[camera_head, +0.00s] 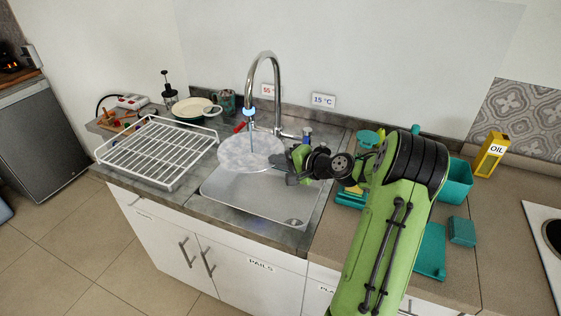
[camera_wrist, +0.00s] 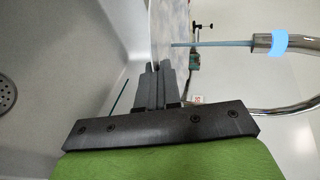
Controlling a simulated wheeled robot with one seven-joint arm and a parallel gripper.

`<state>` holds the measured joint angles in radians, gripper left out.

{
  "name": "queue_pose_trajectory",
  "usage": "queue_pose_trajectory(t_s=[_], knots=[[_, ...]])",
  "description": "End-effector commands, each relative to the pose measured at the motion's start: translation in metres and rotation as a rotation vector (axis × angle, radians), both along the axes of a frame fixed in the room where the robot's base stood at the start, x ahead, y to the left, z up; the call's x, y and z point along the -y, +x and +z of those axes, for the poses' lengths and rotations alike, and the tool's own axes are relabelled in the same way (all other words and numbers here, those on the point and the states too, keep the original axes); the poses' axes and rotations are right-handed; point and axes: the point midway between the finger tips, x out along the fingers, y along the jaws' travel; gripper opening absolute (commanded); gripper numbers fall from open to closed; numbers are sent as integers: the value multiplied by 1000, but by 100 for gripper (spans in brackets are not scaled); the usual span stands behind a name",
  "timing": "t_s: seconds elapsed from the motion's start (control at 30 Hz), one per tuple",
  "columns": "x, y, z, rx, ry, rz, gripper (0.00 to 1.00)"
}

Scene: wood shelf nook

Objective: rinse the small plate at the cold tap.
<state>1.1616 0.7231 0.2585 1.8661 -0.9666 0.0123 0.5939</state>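The small plate (camera_head: 248,153), pale and see-through looking, is held above the sink basin (camera_head: 255,196), under the spout. My gripper (camera_head: 286,161) is shut on its right rim. In the wrist view the fingers (camera_wrist: 155,72) are close together at the plate's edge (camera_wrist: 168,28). The tall curved tap (camera_head: 276,82) has a blue band near its mouth. A bluish stream of water (camera_wrist: 212,44) runs from the mouth to the plate. A 15 °C sign (camera_head: 323,100) is on the wall at right, a 55 °C sign (camera_head: 268,90) further left. A blue handle (camera_head: 307,132) stands right of the tap.
A white wire rack (camera_head: 158,152) is left of the basin, with a pan (camera_head: 192,108) and a mug (camera_head: 226,100) behind it. Teal containers (camera_head: 455,182) and a yellow oil box (camera_head: 491,155) stand on the right counter. The basin below the plate looks empty.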

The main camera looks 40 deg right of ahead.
Motion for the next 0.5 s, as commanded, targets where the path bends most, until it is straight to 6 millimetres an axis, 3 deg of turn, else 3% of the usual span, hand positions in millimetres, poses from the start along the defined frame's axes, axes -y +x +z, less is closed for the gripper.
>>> queue_pose_trajectory(t_s=[0.27, 0.5], knots=[[0, 0, 1, 3, 0, 0, 0], [2, -20, 0, 3, -1, -2, 0]])
